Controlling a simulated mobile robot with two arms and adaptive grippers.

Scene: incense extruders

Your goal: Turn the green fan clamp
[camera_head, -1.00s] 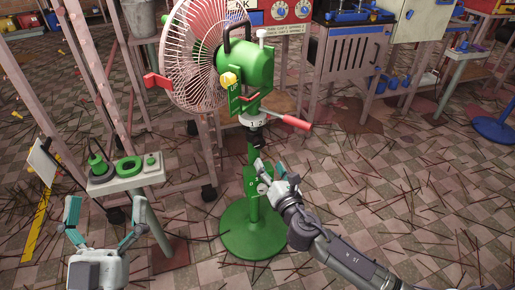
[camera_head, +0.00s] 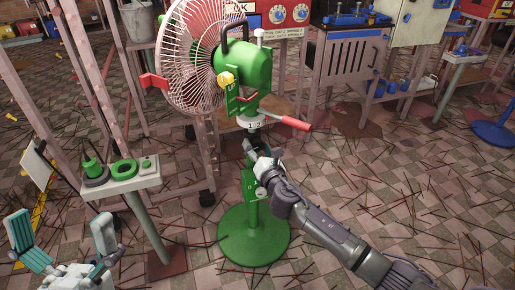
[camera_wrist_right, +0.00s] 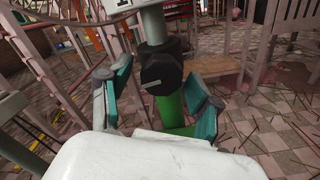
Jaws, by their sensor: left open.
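The green fan (camera_head: 246,66) stands on a green pole with a round green base (camera_head: 254,236). Below its white numbered collar (camera_head: 256,122) is a dark clamp knob, partly hidden by my right gripper (camera_head: 254,152) in the head view. In the right wrist view this black knob (camera_wrist_right: 160,74) has a pale line on it and sits in front of the pole, between the teal fingers of my right gripper (camera_wrist_right: 160,98). The fingers are apart, with a gap on the right side. My left gripper (camera_head: 64,236) is open and empty at the lower left, away from the fan.
A small stand (camera_head: 122,180) with green parts on top is between my left gripper and the fan. A red-tipped lever (camera_head: 288,121) sticks out right of the pole. Pink frames stand behind. The tiled floor at right has scattered sticks.

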